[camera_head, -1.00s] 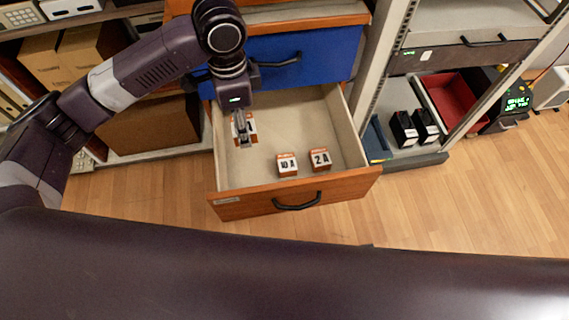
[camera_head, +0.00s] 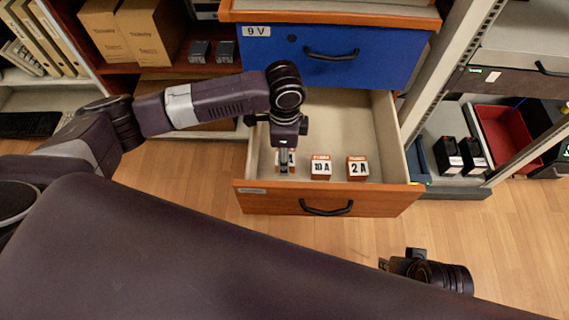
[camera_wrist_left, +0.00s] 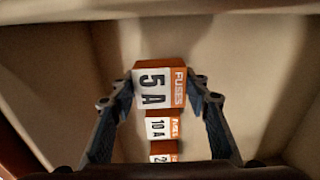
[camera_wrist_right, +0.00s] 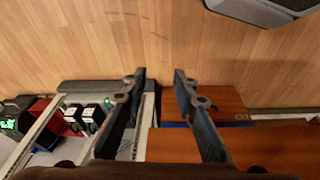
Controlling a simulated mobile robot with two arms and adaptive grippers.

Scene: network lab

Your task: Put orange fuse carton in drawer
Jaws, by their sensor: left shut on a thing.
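The orange and white 5 A fuse carton (camera_wrist_left: 160,85) is between the fingers of my left gripper (camera_wrist_left: 160,82), which is shut on it. In the head view the left gripper (camera_head: 284,168) points down inside the open drawer (camera_head: 327,202), at its front left, and partly hides this carton (camera_head: 292,159). The carton is in line with the 10 A carton (camera_head: 321,168) and the 2 A carton (camera_head: 357,168). I cannot tell whether it touches the drawer floor. My right gripper (camera_wrist_right: 160,75) is open and empty, over the floor in front of the cabinet.
A shut blue drawer (camera_head: 330,60) is above the open one. The drawer's back is bare. A rack on the right holds black boxes (camera_head: 460,157) and a red bin (camera_head: 505,138). Brown cardboard boxes (camera_head: 150,32) stand on the left shelf. Wooden floor in front is clear.

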